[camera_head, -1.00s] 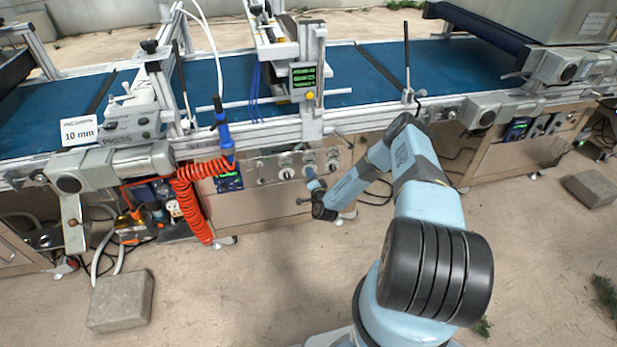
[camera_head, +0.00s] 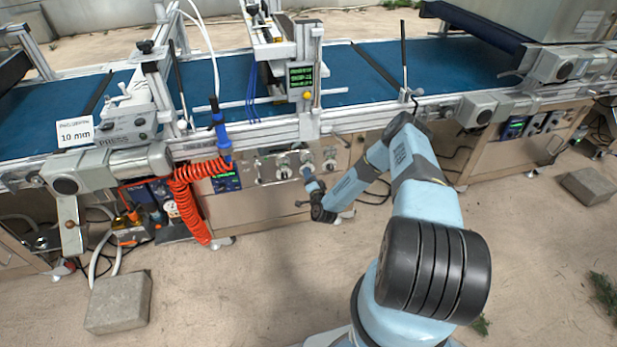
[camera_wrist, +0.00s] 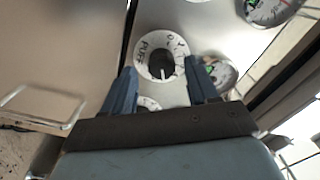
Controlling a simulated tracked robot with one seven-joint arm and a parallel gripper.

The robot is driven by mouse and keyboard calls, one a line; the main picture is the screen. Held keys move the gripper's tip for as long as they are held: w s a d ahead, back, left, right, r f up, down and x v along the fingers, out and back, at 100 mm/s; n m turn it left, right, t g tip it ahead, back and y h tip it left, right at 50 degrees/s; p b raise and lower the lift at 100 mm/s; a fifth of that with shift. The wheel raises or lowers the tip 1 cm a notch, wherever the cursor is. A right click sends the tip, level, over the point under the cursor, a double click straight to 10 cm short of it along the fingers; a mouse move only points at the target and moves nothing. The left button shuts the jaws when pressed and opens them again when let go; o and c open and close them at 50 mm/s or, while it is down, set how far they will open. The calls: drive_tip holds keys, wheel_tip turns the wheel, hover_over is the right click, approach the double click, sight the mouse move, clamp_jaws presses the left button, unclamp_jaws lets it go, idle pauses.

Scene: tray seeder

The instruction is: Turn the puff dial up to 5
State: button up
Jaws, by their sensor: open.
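The puff dial (camera_wrist: 161,65) shows in the wrist view as a dark knob inside a white ring lettered PUFF. Its white pointer mark is toward the lower side of the knob; the number it points at is too small to read. My gripper (camera_wrist: 162,82) is open, with one blue finger on each side just below the dial in the picture, and nothing is between the fingertips. I cannot tell whether they touch the panel. In the head view my gripper (camera_head: 308,172) is in front of the panel's row of dials, and it partly covers the puff dial there.
A gauge (camera_wrist: 219,74) sits close beside my right finger, and another gauge (camera_wrist: 266,10) is at the upper right. A metal handle (camera_wrist: 42,106) sticks out at the left. In the head view a red coiled hose (camera_head: 190,200) hangs left of the panel.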

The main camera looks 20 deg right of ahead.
drive_tip(key=s, duration=1.2)
drive_tip(key=shift+s, duration=0.35)
drive_tip(key=shift+f, duration=0.1)
